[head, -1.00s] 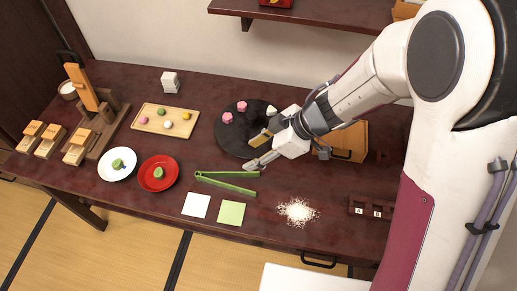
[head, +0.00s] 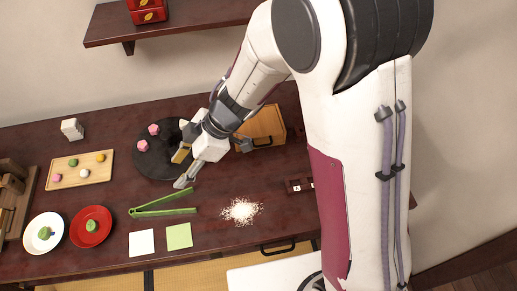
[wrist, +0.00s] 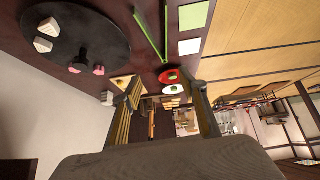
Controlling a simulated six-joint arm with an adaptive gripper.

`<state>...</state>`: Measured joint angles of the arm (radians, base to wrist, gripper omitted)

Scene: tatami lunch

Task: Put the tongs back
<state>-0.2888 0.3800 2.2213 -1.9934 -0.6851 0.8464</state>
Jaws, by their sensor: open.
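The green tongs (head: 163,205) lie on the dark red table, spread in a V with the closed end to the left. In the wrist view the tongs (wrist: 150,33) show at the top, beyond my fingers. My gripper (head: 182,168) is open and empty above the table, just up and right of the tongs and over the near right edge of the round black plate (head: 150,168). In the wrist view my two fingers (wrist: 166,105) are spread with nothing between them. No holder for the tongs can be made out with certainty.
A wooden tray (head: 79,183) of sweets, a white plate (head: 31,241) and a red plate (head: 76,236) stand left. White and green paper squares (head: 179,236) lie in front of the tongs. White crumbs (head: 241,211) lie right. A wooden box (head: 262,125) stands behind my gripper.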

